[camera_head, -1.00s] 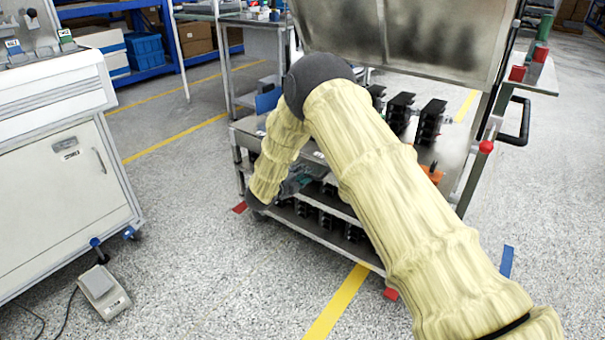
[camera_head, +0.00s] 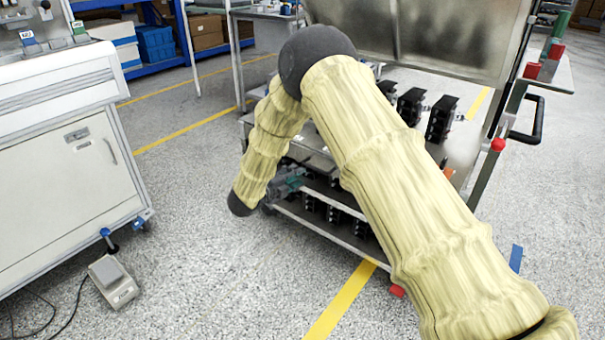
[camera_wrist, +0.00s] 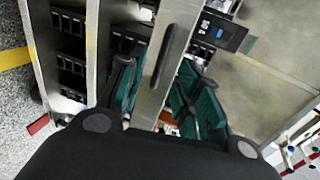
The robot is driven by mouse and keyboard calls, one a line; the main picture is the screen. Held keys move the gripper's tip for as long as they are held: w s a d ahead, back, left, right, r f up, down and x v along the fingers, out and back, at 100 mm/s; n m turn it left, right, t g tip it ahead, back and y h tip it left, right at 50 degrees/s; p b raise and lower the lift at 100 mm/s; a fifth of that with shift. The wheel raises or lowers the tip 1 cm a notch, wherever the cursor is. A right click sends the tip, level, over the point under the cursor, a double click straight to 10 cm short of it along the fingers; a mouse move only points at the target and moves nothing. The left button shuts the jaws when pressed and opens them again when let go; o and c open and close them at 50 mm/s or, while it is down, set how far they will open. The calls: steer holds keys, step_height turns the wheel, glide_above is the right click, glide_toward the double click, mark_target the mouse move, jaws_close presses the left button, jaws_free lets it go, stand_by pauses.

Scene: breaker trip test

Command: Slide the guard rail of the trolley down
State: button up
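The trolley (camera_head: 463,152) stands ahead of me, partly hidden behind my arm. In the wrist view a flat grey metal bar with a dark slot, seemingly the guard rail (camera_wrist: 168,62), runs between my fingers. My gripper (camera_wrist: 158,98) has green pads and is open, with one finger on each side of the bar. A gap shows between the bar and the right finger; contact on the left is unclear. In the head view my gripper (camera_head: 288,182) is small, at the trolley's front side, and the rail is mostly hidden by my arm.
Black breaker units (camera_head: 410,104) stand on the trolley top, with more on the lower shelf (camera_head: 345,238). A tilted metal panel (camera_head: 425,38) rises behind. A white cabinet (camera_head: 75,160) and a foot pedal (camera_head: 112,283) are at left. The floor between is clear.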

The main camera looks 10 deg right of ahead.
steer(key=shift+v, duration=1.1)
steer(key=s+d+f+n+y, duration=0.2)
steer(key=s+f+n+y, duration=0.2)
steer(key=s+f+n, duration=0.55)
steer(key=s+d+f+n+y, duration=0.2)
steer(key=s+f+n+y, duration=0.3)
steer(key=s+f, duration=0.65)
steer(key=s+d+f+n+g+y, duration=0.1)
steer(key=s+f+n+g, duration=0.25)
steer(key=s, duration=0.85)
steer(key=s+f+n+g+y, duration=0.1)
steer(key=s+f+n+g, duration=0.3)
steer(key=s, duration=0.8)
steer(key=s+d+f+n+g+y, duration=0.15)
steer(key=s+n, duration=0.45)
steer(key=s, duration=0.6)
step_height(320, 180, up, 30)
steer(key=p, duration=2.9)
steer(key=shift+s+a+g, duration=0.2)
steer(key=shift+a+g, duration=0.05)
steer(key=shift+g, duration=0.05)
